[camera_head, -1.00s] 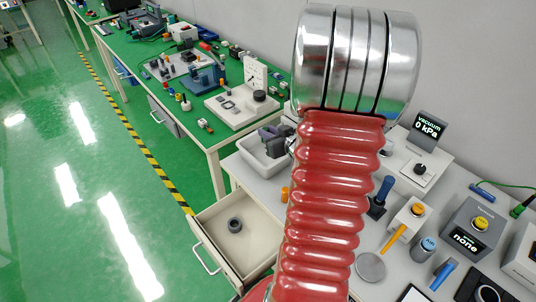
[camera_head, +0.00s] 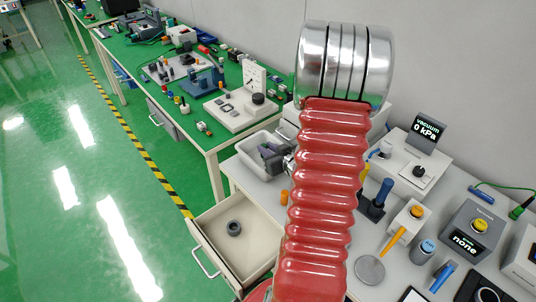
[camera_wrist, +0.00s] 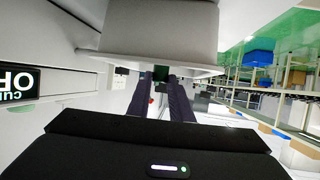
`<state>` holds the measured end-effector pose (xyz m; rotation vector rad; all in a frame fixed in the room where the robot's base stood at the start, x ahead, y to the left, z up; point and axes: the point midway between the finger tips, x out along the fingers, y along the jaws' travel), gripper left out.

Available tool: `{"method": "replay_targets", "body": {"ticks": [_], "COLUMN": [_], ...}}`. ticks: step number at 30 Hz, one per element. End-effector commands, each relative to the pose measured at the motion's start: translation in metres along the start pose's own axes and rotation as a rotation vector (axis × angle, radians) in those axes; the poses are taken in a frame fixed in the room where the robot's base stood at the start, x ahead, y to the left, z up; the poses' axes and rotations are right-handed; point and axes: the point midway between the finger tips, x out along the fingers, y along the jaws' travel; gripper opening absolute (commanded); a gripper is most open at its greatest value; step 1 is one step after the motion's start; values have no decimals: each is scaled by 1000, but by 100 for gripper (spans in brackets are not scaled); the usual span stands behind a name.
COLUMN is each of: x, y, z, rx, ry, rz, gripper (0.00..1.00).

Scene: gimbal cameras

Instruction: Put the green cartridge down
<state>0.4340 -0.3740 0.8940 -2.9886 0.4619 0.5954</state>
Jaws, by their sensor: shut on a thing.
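My gripper (camera_wrist: 161,88) shows in the wrist view with its two dark fingers close together. A small dark green piece (camera_wrist: 161,72) shows between the fingertips, and I take it for the green cartridge; most of it is hidden. A pale grey, box-like body (camera_wrist: 160,30) is right beyond the fingertips; I cannot tell whether the piece touches it. In the head view my gripper (camera_head: 272,154) is partly hidden by my red arm and is at the white bin (camera_head: 248,151). The cartridge cannot be made out there.
An open drawer (camera_head: 262,250) holding a dark ring (camera_head: 234,228) juts out below the bin. An orange cylinder (camera_head: 284,197) stands near the bench edge. A blue-handled tool (camera_head: 380,195), a grey disc (camera_head: 369,269) and a vacuum display (camera_head: 428,128) are to the right.

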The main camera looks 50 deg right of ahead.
Motion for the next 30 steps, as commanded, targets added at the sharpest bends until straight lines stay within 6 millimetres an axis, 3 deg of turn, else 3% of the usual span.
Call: {"method": "replay_targets", "body": {"ticks": [7, 20, 21, 30], "x": [9, 10, 11, 10], "y": [0, 1, 1, 1], "z": [22, 25, 26, 26], "rx": [1, 1, 1, 1], "ry": [-1, 0, 0, 0], "rz": [0, 1, 1, 1], "gripper": [0, 0, 20, 38]}}
